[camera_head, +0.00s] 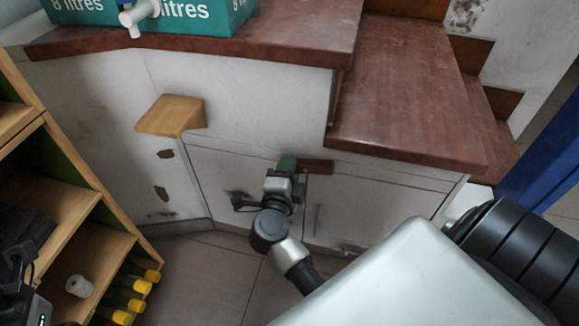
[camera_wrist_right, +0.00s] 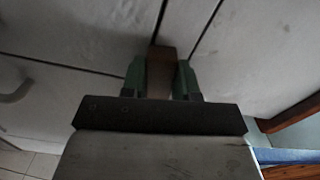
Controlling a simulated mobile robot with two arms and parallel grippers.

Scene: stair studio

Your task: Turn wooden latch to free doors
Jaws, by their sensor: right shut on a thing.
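The wooden latch (camera_head: 316,167) is a small brown block on the white front under the wooden counter, near the top of the seam between two white doors (camera_head: 240,180) (camera_head: 365,205). In the head view it lies roughly level. My right gripper (camera_head: 287,164) covers its left end. In the right wrist view, the green fingers of the right gripper (camera_wrist_right: 160,82) stand on both sides of the latch (camera_wrist_right: 161,66) and are shut on it. A dark part at the lower left edge looks like my left gripper (camera_head: 22,285); its fingers cannot be made out.
The reddish wooden counter (camera_head: 400,95) overhangs the doors. A wooden bracket (camera_head: 172,115) juts from the wall at left. A wooden shelf (camera_head: 70,215) with yellow-capped bottles (camera_head: 135,285) stands at left. Tiled floor (camera_head: 205,270) is clear before the doors.

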